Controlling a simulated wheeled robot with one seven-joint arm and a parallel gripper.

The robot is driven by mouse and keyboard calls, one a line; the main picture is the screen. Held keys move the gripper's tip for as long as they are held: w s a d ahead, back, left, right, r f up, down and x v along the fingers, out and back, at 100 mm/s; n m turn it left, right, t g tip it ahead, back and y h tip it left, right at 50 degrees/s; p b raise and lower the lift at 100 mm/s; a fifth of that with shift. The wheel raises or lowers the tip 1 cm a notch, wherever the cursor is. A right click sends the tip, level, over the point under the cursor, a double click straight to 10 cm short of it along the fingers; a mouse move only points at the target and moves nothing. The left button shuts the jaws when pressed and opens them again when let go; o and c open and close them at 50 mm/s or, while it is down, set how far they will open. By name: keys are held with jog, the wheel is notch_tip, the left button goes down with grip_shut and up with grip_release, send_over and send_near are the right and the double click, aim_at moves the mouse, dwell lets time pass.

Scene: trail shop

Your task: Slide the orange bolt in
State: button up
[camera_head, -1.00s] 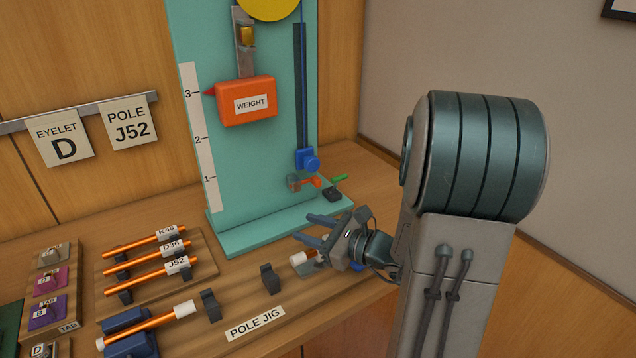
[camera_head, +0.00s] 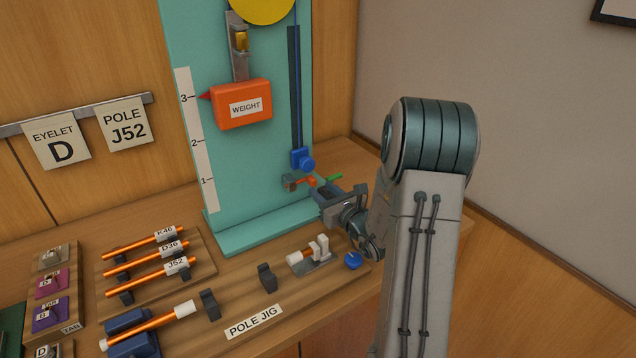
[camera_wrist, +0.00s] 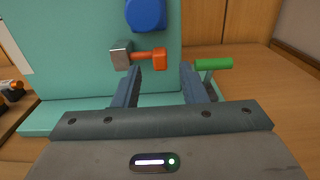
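The orange bolt (camera_wrist: 149,55) sticks out to the right of a grey metal block (camera_wrist: 121,54) at the foot of the teal board, with a wider orange knob (camera_wrist: 160,58) at its right end. It also shows small in the head view (camera_head: 306,181), below the blue slider. My gripper (camera_wrist: 160,82) is open and empty, its two fingers pointing toward the board. In the wrist view the knob appears between the fingertips, slightly beyond them. Whether either finger touches it cannot be told. In the head view my gripper (camera_head: 326,197) is just right of and nearer than the bolt.
A green-handled lever (camera_wrist: 213,64) stands close to the right finger. The blue slider (camera_head: 302,160) is above the bolt on the teal board (camera_head: 265,235). The orange weight (camera_head: 242,104) hangs higher. The pole jig with a white-ended piece (camera_head: 303,255) and blue knob (camera_head: 353,260) lies in front.

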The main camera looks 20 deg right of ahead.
aim_at(315, 183)
jog(key=shift+w+a, duration=0.15)
jog(key=shift+w, duration=0.65)
jog(key=shift+w+a, duration=0.15)
jog(key=shift+w, duration=0.6)
grip_shut()
